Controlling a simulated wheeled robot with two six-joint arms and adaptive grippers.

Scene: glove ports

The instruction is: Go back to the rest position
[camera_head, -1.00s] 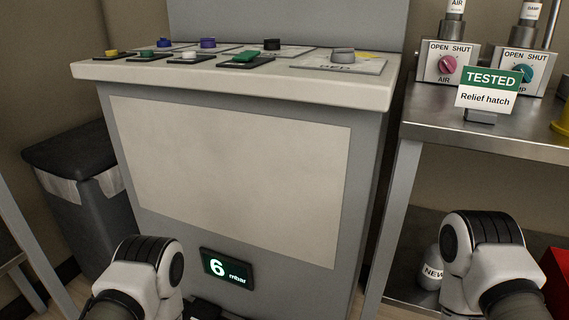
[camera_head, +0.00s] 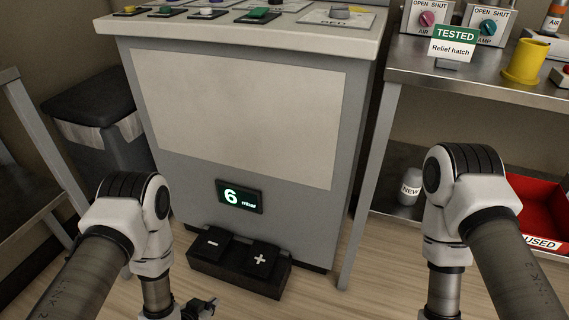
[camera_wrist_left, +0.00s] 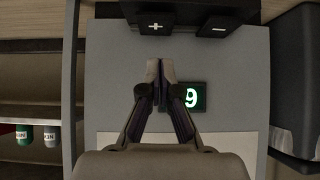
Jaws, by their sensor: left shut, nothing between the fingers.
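My left gripper (camera_head: 198,308) shows at the bottom edge of the head view, partly cut off, low in front of the grey console cabinet (camera_head: 352,140). In the left wrist view my left gripper (camera_wrist_left: 158,68) is shut with its fingertips together and nothing between them. It points toward the cabinet front, beside the lit display (camera_wrist_left: 190,97). My right arm hangs down at the right of the head view; its gripper is below the frame. The display (camera_head: 239,196) reads 6 mbar in the head view.
A black pedal box (camera_head: 238,264) with minus and plus pedals sits on the floor before the cabinet. A steel bench (camera_head: 440,75) at right holds valve boxes, a yellow cup (camera_head: 524,62) and a TESTED sign (camera_head: 455,42). A red bin (camera_head: 540,205) and a NEW canister (camera_head: 411,187) are below. A dark bin (camera_head: 95,120) stands left.

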